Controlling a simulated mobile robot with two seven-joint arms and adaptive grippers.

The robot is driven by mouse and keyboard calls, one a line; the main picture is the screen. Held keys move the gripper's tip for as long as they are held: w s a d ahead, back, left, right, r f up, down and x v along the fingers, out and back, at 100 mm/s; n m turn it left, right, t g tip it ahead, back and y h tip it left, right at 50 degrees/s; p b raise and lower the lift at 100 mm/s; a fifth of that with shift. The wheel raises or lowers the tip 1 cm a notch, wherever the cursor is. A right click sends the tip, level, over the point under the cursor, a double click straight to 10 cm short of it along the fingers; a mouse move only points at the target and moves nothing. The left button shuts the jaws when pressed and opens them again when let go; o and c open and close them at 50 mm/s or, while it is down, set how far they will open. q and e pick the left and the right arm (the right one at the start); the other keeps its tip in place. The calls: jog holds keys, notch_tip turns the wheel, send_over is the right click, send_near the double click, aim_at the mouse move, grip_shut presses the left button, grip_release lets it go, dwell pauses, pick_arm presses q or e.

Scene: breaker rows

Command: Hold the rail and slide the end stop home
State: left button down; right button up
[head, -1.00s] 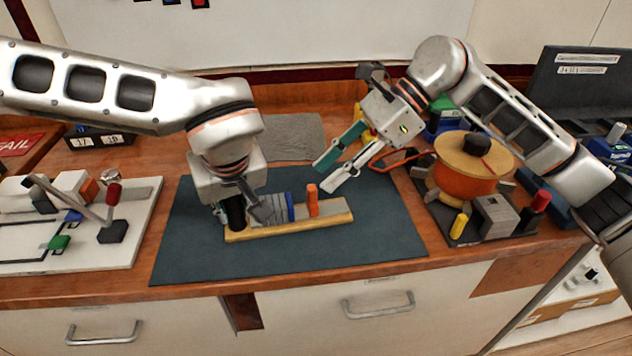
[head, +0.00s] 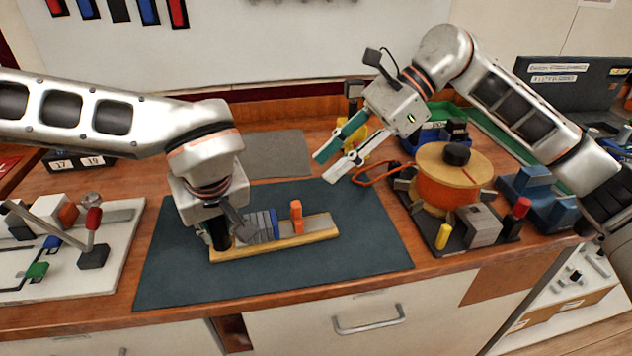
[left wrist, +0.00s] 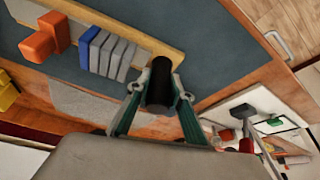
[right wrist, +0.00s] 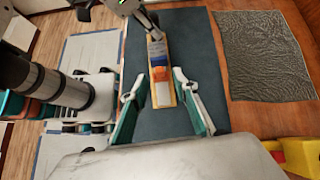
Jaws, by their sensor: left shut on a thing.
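The rail (head: 319,224) on its wooden base lies on the dark mat, with several grey breakers (head: 262,225) and one blue breaker (head: 273,222) on it. The orange end stop (head: 296,215) stands upright on the rail, a small gap right of the blue breaker. My left gripper (left wrist: 160,95) is shut on the black grip (left wrist: 161,80) at the rail's left end; in the head view my wrist partly covers it. My right gripper (head: 325,167) is open and empty, up above the mat behind and right of the end stop. The end stop also shows in the right wrist view (right wrist: 158,74).
A board with a red-handled lever (head: 93,218) lies left of the mat (head: 370,255). A wooden-topped orange spool (head: 450,190) among small blocks stands to the right. A grey textured pad (head: 275,153) lies behind. The mat right of the rail is clear.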

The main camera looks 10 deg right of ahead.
jog(key=s+a+r+n+t+y, duration=0.2)
jog(key=s+a+r+t+y, duration=0.15)
jog(key=a+r+y, duration=0.3)
jog(key=s+a+r+n+t+y, duration=0.1)
jog(key=s+a+r+t+y, duration=0.1)
jog(key=a+r+t+y, duration=0.4)
jog(key=m+t+h, duration=0.9)
jog(key=m+h, duration=1.1)
jog(key=m, duration=0.2)
send_near(298, 209)
jog(key=shift+s+a+r, duration=0.2)
jog(key=shift+s, duration=0.2)
jog(key=shift+w+f+h, duration=0.1)
jog(key=shift+h, duration=0.15)
jog(key=w, duration=0.7)
jog(key=w+a, duration=0.1)
jog(key=w, duration=0.3)
jog(key=shift+w, duration=0.35)
grip_shut()
